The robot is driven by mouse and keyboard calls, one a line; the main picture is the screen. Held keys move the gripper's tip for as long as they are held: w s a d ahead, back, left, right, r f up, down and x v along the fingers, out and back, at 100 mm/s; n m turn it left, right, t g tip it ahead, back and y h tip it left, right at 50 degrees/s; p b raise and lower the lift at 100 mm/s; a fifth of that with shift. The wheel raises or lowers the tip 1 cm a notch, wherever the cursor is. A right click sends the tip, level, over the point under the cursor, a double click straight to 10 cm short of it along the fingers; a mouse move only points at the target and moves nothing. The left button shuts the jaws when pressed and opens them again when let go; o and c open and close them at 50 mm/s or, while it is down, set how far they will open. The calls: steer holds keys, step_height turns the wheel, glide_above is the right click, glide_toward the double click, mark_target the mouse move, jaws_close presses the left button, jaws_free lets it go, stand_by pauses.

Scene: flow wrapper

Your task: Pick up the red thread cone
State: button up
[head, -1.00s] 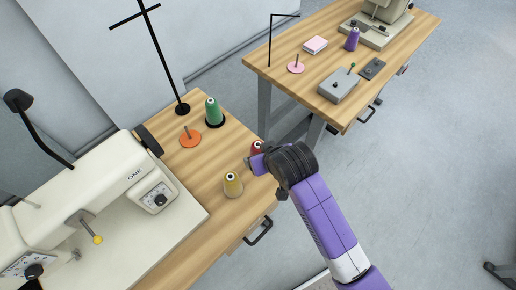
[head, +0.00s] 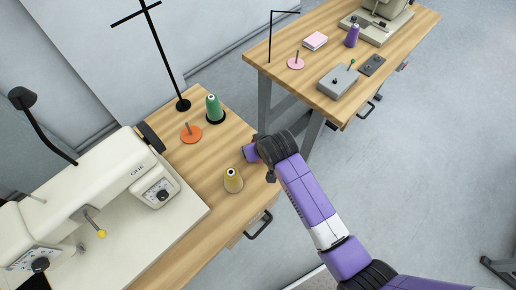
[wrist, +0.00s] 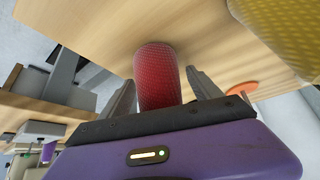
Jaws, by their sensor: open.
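The red thread cone (wrist: 158,75) shows in the wrist view, standing on the wooden sewing table (wrist: 110,40) between the two fingers of my gripper (wrist: 162,85). The fingers are open, one on each side of it, with a gap showing on both sides. In the head view my gripper (head: 252,152) is over the right side of the near table, and my wrist and gripper hide the red cone there. The yellow thread cone (head: 233,180) stands close by on the near side.
A green thread cone (head: 214,109) and an orange spool holder (head: 191,134) stand farther back. A cream sewing machine (head: 110,185) fills the left of the table. A thin black stand (head: 166,55) rises behind. A second table (head: 330,50) with several items is at the upper right.

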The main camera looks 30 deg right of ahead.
steer(key=c, duration=1.5)
steer(key=shift+c, duration=0.4)
steer(key=shift+r, duration=0.15)
